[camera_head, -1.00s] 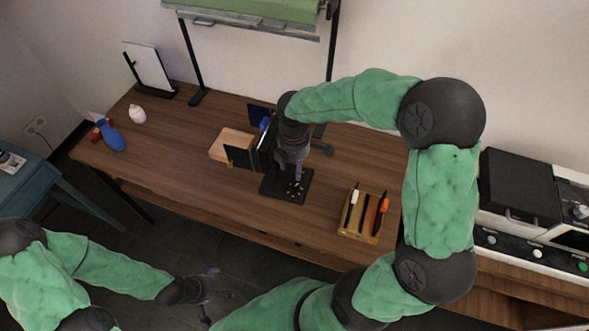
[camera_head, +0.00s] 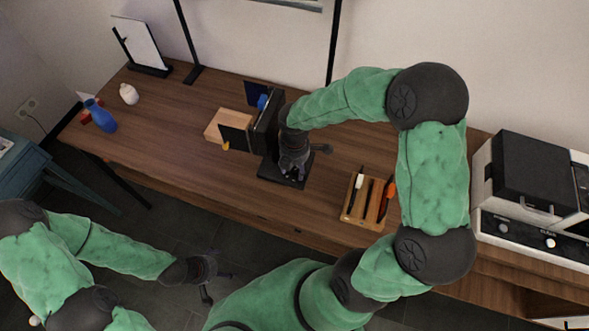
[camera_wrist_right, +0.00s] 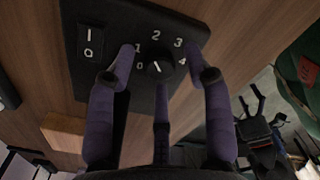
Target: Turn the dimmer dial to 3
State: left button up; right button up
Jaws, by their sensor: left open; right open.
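The dimmer dial (camera_wrist_right: 156,70) is a black round knob with a white pointer line, on a black panel (camera_wrist_right: 133,22) marked 0 to 4. The pointer slants up-left, roughly between 1 and 2; its exact setting is hard to tell. A rocker switch (camera_wrist_right: 90,43) sits left of it. My right gripper (camera_wrist_right: 161,58) is open, its purple fingers spread around the dial; I cannot tell whether any touches it. In the head view, my right gripper (camera_head: 293,170) covers most of the panel (camera_head: 270,174) and hides the dial. My left gripper (camera_head: 208,282) is open, away from the table.
A wooden block (camera_head: 224,124) and dark upright plates (camera_head: 268,122) stand close on the left. Bare tabletop (camera_head: 170,135) lies between.

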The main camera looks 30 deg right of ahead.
jog(key=shift+f, duration=0.25)
grip_shut()
jog(key=shift+m+p, duration=0.35)
jog(key=shift+m, duration=2.55)
